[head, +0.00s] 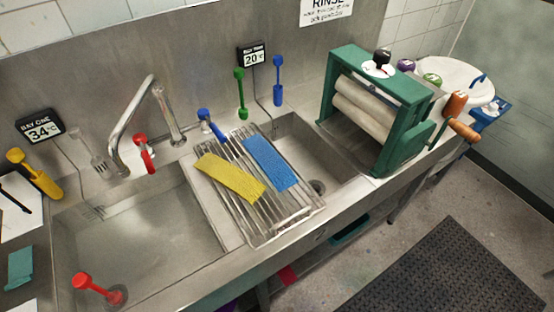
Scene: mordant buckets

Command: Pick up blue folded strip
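The blue folded strip (270,163) lies flat on the metal drainer rack (262,225) that sits over the sink. A yellow strip (230,177) lies beside it to the left on the same rack, with bare bars between them. The top of the blue strip is uncovered. Neither of my grippers shows in the head view.
A faucet (133,112) with a red-handled tap (144,155) and a blue-handled tap (208,122) stands behind the rack. A green-framed roller wringer (402,150) stands to the right. Left of the rack is an open basin (140,240) with a red-handled tool (92,287).

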